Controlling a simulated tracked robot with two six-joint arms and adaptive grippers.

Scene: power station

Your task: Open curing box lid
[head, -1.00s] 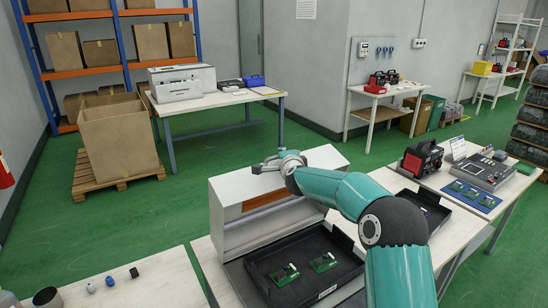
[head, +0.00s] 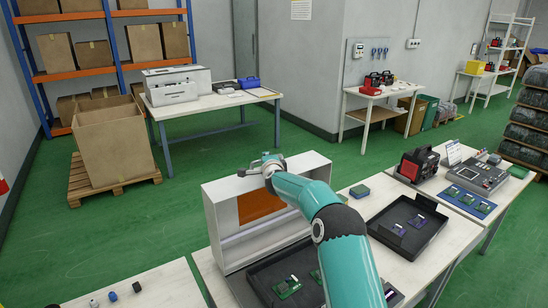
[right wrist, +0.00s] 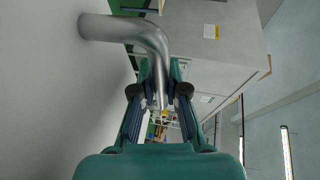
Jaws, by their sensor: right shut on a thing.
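The curing box (head: 214,238) is white and stands on the front table. Its lid (head: 306,163) is tilted up, showing a framed orange panel (head: 258,205) toward me. My right gripper (head: 265,166) is at the lid's upper edge. In the right wrist view, my right gripper (right wrist: 160,98) is shut on a curved silver handle (right wrist: 140,32) that comes from a pale surface on the left. My left gripper is not in view.
A black tray (head: 249,289) with green circuit boards lies in front of the box. Another black tray (head: 430,236) with boards is to the right, beside a small green-and-dark block (head: 359,191). A red-black device (head: 418,165) stands behind it. Green floor lies behind the table.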

